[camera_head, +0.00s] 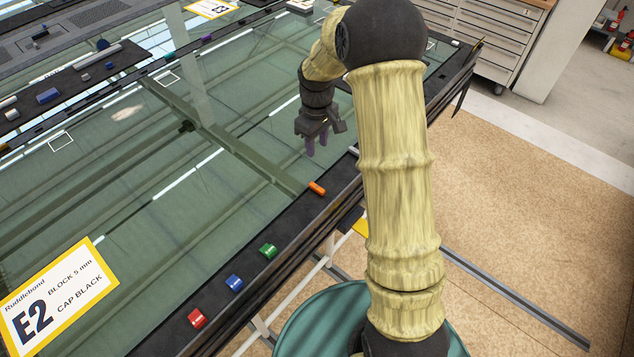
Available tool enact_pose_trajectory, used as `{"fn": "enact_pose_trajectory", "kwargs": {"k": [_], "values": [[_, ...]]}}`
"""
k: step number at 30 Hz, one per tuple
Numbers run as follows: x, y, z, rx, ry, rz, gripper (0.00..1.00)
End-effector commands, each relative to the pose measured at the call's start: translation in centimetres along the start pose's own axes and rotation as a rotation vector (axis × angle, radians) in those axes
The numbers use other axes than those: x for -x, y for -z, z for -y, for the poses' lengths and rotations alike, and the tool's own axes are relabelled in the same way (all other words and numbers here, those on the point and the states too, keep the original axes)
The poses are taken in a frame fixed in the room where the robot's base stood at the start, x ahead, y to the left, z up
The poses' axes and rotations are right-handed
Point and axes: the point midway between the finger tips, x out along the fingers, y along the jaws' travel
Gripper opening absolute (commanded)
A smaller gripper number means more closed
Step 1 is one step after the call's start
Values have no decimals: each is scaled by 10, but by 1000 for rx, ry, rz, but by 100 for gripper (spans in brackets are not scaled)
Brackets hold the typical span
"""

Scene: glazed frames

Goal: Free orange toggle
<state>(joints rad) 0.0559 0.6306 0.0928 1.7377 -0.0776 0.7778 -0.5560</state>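The orange toggle (316,188) is a small bar lying on the dark frame edge of the glass, near the middle of the view. It lies at a slant, its left end on the glass side of the edge. My gripper (317,143) hangs above the glass, beyond the toggle in the picture and apart from it. Its two purple fingertips point down with a narrow gap between them, and nothing shows in that gap.
Green (268,250), blue (234,283) and red (197,318) blocks sit along the same frame edge. A sign reading E2 (58,300) lies on the glass at lower left. A dark strip (70,85) with small parts lies at upper left. A drawer cabinet (485,38) stands behind.

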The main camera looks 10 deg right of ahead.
Motion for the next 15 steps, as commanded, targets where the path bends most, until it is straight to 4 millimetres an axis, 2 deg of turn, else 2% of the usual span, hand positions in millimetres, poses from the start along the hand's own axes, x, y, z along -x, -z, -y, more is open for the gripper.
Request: {"fn": "enact_pose_trajectory", "kwargs": {"k": [8, 15], "values": [[-8, 0, 0, -1, 1, 2, 37], [-42, -1, 0, -1, 2, 4, 37]]}}
